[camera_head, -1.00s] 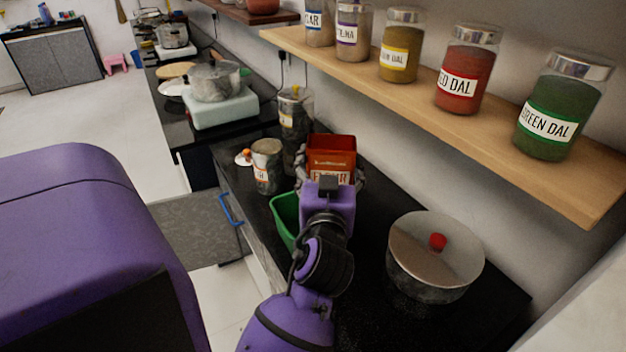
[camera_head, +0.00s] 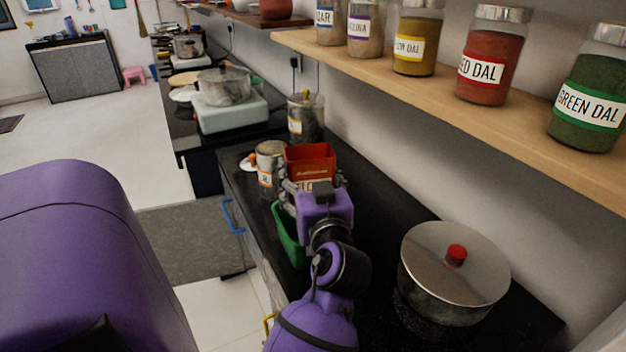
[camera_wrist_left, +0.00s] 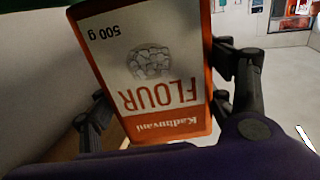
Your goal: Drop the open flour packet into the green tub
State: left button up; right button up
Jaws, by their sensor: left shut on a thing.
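The flour packet (camera_head: 310,158) is red-orange with a white label, and its top looks open. My left gripper (camera_head: 314,185) is shut on it, one finger on each side. In the left wrist view the packet (camera_wrist_left: 148,75) fills the middle, its lettering upside down, between the gripper's fingers (camera_wrist_left: 165,98). The green tub (camera_head: 287,242) stands on the black counter near its front edge, just left of and below my gripper in the head view. My gripper and wrist hide part of it, and its inside is mostly hidden. My right gripper is not in view.
A labelled jar (camera_head: 268,165) stands close left of the packet, and a taller jar (camera_head: 305,118) behind it. A lidded steel pot (camera_head: 452,275) stands right of my arm. A wooden shelf (camera_head: 500,108) with several dal jars overhangs the counter at right.

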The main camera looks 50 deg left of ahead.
pick_arm(q)
jog(key=shift+f, duration=0.4)
jog(key=o, duration=1.5)
jog(key=shift+v, duration=3.75)
